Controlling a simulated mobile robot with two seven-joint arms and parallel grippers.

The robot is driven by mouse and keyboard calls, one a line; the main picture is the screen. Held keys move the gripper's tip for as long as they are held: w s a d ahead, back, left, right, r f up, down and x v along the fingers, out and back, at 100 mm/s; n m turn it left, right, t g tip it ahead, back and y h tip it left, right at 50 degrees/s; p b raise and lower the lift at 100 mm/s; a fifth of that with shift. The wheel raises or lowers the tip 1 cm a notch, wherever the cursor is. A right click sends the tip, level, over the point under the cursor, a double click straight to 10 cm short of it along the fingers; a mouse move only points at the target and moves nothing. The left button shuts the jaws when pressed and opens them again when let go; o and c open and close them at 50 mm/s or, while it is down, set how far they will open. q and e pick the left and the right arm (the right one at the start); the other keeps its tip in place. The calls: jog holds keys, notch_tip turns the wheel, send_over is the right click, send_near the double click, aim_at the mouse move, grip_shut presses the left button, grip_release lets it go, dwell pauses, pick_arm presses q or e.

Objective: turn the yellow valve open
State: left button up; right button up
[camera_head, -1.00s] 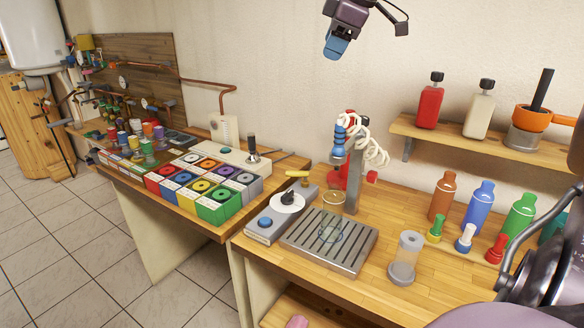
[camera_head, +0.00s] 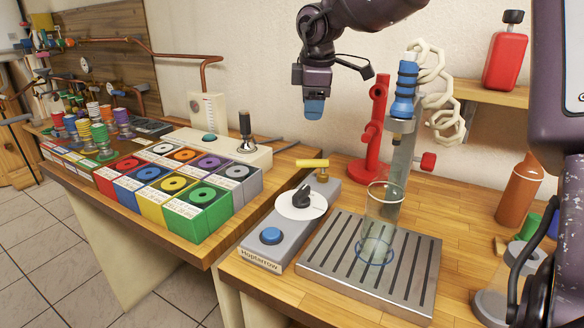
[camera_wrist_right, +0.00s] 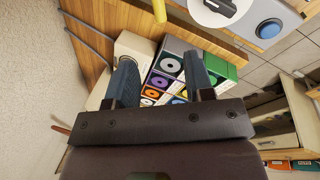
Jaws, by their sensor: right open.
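The yellow valve (camera_head: 312,163) is a short yellow lever lying roughly level at the back of a grey control box (camera_head: 272,250), behind its black knob. Its yellow handle also shows at the top edge of the right wrist view (camera_wrist_right: 159,10), cut off by the frame. My right gripper (camera_head: 314,107) hangs above the valve, near the wall, with its blue fingertips down and a clear gap to the lever. In the right wrist view the two fingers (camera_wrist_right: 163,78) are apart with nothing between them. My left gripper is not in view.
A red stand (camera_head: 372,130), a blue nozzle with a white coiled hose (camera_head: 440,90) and a glass (camera_head: 383,215) on a slatted tray (camera_head: 335,285) stand right of the valve.

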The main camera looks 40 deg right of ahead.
jog(key=b, duration=0.1)
send_near(306, 161)
jog(key=r, duration=0.1)
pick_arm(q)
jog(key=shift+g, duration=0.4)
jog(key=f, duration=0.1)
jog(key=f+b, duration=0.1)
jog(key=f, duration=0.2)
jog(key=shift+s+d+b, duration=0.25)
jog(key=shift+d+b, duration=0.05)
pick_arm(e)
jog(key=shift+g, duration=0.4)
jog(key=f, duration=0.3)
jog(key=w+d+f, duration=0.1)
jog(key=f, duration=0.2)
jog(key=w+f, duration=0.1)
jog(key=f, duration=0.3)
jog(key=shift+w+d, duration=0.15)
jog(key=shift+d, duration=0.1)
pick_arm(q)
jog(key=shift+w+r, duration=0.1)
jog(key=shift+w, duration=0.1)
pick_arm(e)
grip_shut()
